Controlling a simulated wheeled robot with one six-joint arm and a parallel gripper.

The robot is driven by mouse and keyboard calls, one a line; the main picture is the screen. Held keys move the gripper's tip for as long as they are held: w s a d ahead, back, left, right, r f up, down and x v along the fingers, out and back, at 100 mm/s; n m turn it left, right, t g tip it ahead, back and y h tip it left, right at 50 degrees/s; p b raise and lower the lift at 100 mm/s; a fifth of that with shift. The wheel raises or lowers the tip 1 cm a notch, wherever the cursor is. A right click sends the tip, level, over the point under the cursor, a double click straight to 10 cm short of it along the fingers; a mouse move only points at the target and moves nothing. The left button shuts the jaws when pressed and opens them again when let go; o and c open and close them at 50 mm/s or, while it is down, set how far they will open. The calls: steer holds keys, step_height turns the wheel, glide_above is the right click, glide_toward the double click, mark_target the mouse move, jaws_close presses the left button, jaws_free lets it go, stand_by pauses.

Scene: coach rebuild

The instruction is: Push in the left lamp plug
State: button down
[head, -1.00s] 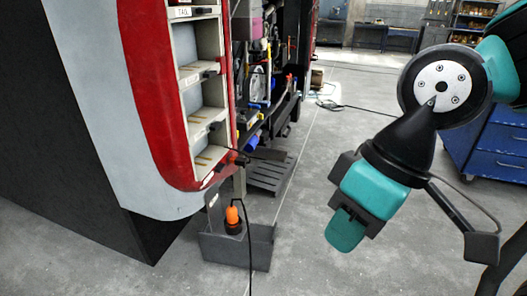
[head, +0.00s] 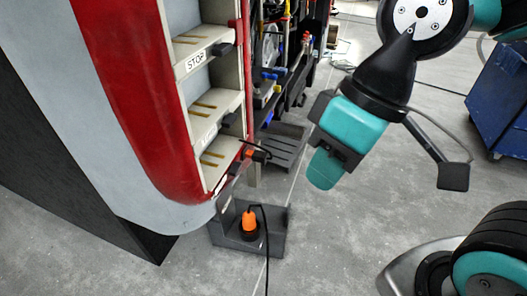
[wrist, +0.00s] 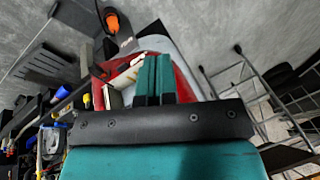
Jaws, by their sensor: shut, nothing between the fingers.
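An orange plug with a black base (head: 250,222) stands upright in a dark grey open box (head: 218,236) on the floor, beside the coach's lower corner. A black cable loops from it. In the wrist view the orange plug (wrist: 112,22) is at the top. A lamp panel with open cells (head: 197,60) is on the coach's red edge; one cell is labelled STOP. A smaller orange part (head: 249,153) is at its lowest cell. I cannot tell which is the left lamp plug. My gripper (head: 324,170) is shut and empty, right of the panel and box, apart from both; its teal fingers (wrist: 154,80) meet in the wrist view.
The coach's red and white body (head: 110,60) fills the left. A dark slatted pallet (head: 283,148) lies behind the box. A blue cabinet (head: 500,95) stands at the right.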

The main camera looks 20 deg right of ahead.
mark_target(260, 157)
steer(key=w+d+f+m+t+b, duration=0.2)
steer(key=w+d+f+m+b, duration=0.1)
steer(key=w+f, duration=0.3)
steer(key=w+d+f+m+t+h+b, duration=0.1)
steer(key=w+d+f+m+t+b, duration=0.1)
steer(key=w+f+m, duration=0.3)
steer(key=w+d+f+m+t+h+b, duration=0.1)
steer(key=w+d+f+m+t+b, duration=0.2)
steer(key=w+f, duration=0.5)
steer(key=w+d+m+b, duration=0.1)
steer(key=w+m, duration=0.1)
steer(key=w, duration=0.1)
steer(key=shift+f+b, duration=0.3)
steer(key=shift+w, duration=0.1)
steer(key=w+a+f, duration=0.5)
steer(key=w+f, duration=0.3)
steer(key=shift+w, duration=0.15)
